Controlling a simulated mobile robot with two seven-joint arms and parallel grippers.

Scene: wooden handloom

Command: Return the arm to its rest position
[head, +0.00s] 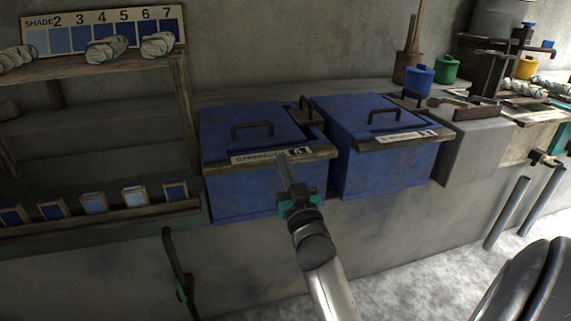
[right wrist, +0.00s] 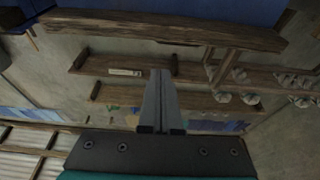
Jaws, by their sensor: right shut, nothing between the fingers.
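My right gripper (head: 283,160) reaches up from the lower middle of the head view. Its fingers are shut with nothing between them. In that view the tips overlap the label on the wooden front edge of the left blue vat (head: 225,190); I cannot tell whether they touch it. In the right wrist view the shut fingers (right wrist: 161,75) point away from the camera, with wooden shelves (right wrist: 205,70) beyond them. My left gripper is not in view.
A second lidded blue vat (head: 385,168) stands to the right. A shelf at left holds yarn skeins (head: 105,50) under a shade chart (head: 105,30). Small blue swatch blocks (head: 135,197) sit on a lower ledge. Grey pipes (head: 508,213) stand at right. The floor (head: 400,285) before the vats looks open.

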